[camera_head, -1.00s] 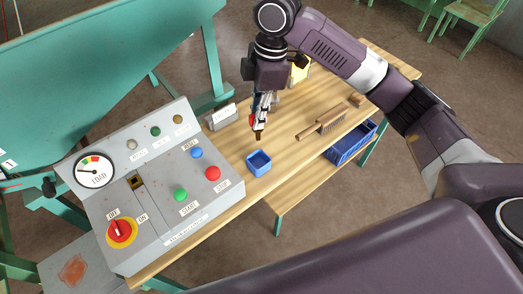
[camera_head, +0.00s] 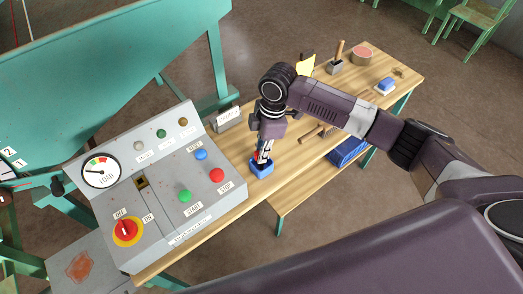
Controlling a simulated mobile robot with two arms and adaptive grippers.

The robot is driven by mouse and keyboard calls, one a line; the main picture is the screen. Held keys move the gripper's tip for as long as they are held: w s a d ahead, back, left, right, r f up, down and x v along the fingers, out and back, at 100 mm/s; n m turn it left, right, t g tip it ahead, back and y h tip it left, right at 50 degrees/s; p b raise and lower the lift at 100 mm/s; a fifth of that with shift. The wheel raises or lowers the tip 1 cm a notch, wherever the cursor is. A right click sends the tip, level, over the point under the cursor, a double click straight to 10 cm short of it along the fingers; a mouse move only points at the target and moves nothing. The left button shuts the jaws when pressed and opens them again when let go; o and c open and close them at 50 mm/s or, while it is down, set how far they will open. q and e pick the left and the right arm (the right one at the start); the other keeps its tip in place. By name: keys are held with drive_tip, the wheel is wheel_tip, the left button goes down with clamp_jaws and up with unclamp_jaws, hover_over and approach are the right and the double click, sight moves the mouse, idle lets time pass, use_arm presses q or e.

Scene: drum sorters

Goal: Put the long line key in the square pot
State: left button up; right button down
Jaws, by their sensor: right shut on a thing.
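The square pot (camera_head: 261,171) is a small blue open box on the wooden bench, just right of the control panel. My right gripper (camera_head: 263,158) points down right over the pot, with its fingertips at or inside the rim. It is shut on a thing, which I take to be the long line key. The key itself is hidden now by the fingers and the pot, so I cannot tell how deep it sits or whether it touches the pot. My left gripper is not in view.
A grey control panel (camera_head: 165,205) with buttons stands left of the pot. A label stand (camera_head: 227,119) is behind it. A brown tin (camera_head: 362,56) stands at the far end.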

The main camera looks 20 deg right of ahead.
drive_tip(key=c, duration=1.9)
unclamp_jaws()
drive_tip(key=shift+f, duration=0.1)
drive_tip(key=shift+c, duration=0.2)
wheel_tip(320, 180, up, 12)
drive_tip(key=d+b, duration=0.1)
drive_tip(key=shift+d+b, duration=0.35)
